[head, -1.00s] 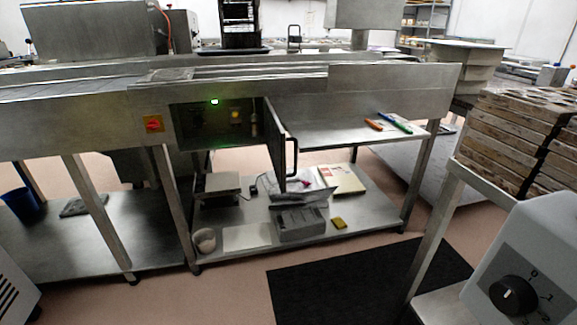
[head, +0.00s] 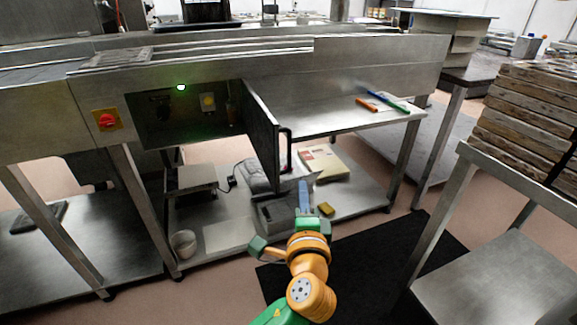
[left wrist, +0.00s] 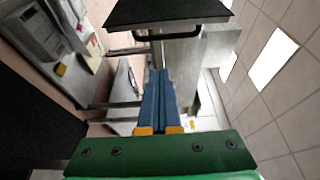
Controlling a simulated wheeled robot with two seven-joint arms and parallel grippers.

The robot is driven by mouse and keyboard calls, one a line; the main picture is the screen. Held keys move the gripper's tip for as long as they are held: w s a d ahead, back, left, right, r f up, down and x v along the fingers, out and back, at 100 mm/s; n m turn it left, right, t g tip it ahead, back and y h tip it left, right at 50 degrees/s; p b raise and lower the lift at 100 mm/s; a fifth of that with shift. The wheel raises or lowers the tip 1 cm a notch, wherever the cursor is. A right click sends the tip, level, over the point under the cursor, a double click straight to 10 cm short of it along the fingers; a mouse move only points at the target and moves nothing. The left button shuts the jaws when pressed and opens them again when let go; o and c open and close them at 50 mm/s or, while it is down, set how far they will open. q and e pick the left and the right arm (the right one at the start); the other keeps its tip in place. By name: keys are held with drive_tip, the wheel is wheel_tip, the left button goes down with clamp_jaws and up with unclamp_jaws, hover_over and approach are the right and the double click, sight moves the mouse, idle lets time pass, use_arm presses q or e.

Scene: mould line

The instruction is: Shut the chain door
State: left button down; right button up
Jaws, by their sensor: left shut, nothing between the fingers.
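The chain door (head: 261,135) is a dark flat panel, swung out from the left compartment (head: 165,125) of the steel conveyor and standing open. Its black bar handle (head: 287,150) is on the free edge. My left gripper (head: 303,184) is shut and empty, with its blue fingers together, in front of and below the handle in the head view. The left wrist view shows the door (left wrist: 165,11) and handle (left wrist: 188,37) beyond the fingertips (left wrist: 158,73), and I see no contact. My right gripper is out of view.
A red switch (head: 106,120) sits left of the compartment. Orange and blue-green pens lie on the side ledge (head: 340,122). The lower shelf (head: 355,195) holds a grey box, papers and a cup. A steel stand (head: 490,270) with stacked moulds (head: 525,120) is at the right.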

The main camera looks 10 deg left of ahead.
sight(289, 156)
use_arm(q)
drive_tip(key=w+a, duration=0.1)
drive_tip(key=w, duration=0.1)
drive_tip(key=w+a, duration=0.2)
drive_tip(key=w, duration=0.1)
drive_tip(key=w+a+p, duration=0.1)
drive_tip(key=w, duration=0.1)
drive_tip(key=shift+w+a+r, duration=0.25)
drive_tip(key=shift+w, duration=0.15)
drive_tip(key=shift+s+a+f, duration=0.15)
drive_tip(key=shift+s+a, duration=0.2)
drive_tip(key=shift+a, duration=0.1)
